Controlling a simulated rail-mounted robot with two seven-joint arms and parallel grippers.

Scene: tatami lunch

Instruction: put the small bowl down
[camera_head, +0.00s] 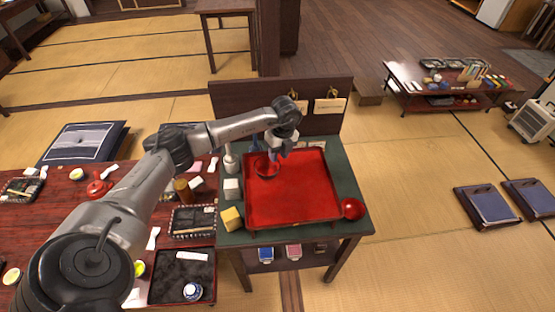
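A small dark red bowl (265,168) is at the back left of the red tray (300,207). My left gripper (274,157) reaches over the tray from the left, and its fingers are at the bowl's right rim. The fingers look shut on that rim. The bowl is low over the tray; I cannot tell whether its base touches. My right gripper is not in view.
The tray lies on a green-topped stand (235,238). A second red bowl (352,208) is by the tray's front right corner. A yellow block (231,219) and a white block (232,189) stand left of the tray. The tray's middle is clear.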

